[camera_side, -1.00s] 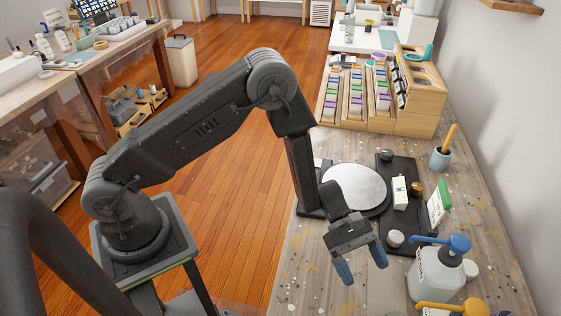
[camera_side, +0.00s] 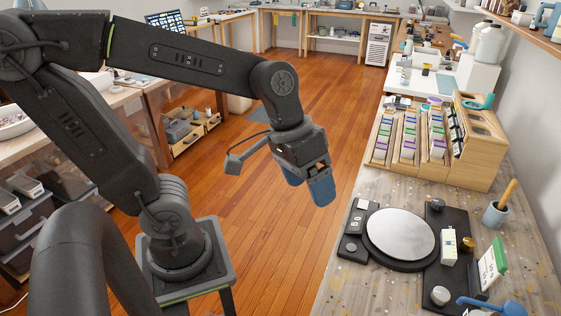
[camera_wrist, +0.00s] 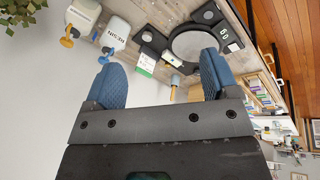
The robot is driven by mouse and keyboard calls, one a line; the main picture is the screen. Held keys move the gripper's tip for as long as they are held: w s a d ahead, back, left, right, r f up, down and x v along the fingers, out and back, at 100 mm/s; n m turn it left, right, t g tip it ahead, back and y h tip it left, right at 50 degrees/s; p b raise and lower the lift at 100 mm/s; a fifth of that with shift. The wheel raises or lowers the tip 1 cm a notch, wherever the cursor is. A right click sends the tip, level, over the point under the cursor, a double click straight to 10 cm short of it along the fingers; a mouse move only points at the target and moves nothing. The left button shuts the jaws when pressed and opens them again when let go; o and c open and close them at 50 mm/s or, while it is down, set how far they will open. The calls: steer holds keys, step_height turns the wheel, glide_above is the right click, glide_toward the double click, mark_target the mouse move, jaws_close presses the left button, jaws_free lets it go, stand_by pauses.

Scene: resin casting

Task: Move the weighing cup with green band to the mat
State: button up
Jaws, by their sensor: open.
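My gripper (camera_side: 307,192) hangs over the wooden floor, left of the workbench, with its two blue fingers apart and nothing between them. In the wrist view the gripper (camera_wrist: 158,75) also shows spread, empty fingers. I cannot make out a weighing cup with a green band in either view. I cannot tell which surface is the mat; a blue-grey sheet (camera_side: 447,84) lies on the white surface at the back right.
On the bench are a round silver plate (camera_side: 400,234) on a black base, a white-and-green carton (camera_side: 492,264), a blue pump head (camera_side: 492,306), a blue-grey pot (camera_side: 495,215) and a wooden rack (camera_side: 470,155). The floor below the gripper is clear.

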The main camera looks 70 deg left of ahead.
steer(key=s+a+t+y, duration=0.1)
steer(key=s+a+r+m, duration=0.1)
steer(key=a, duration=0.1)
steer(key=s+a+t+y, duration=0.1)
steer(key=shift+a+r+t+y, duration=0.3)
steer(key=shift+a, duration=0.05)
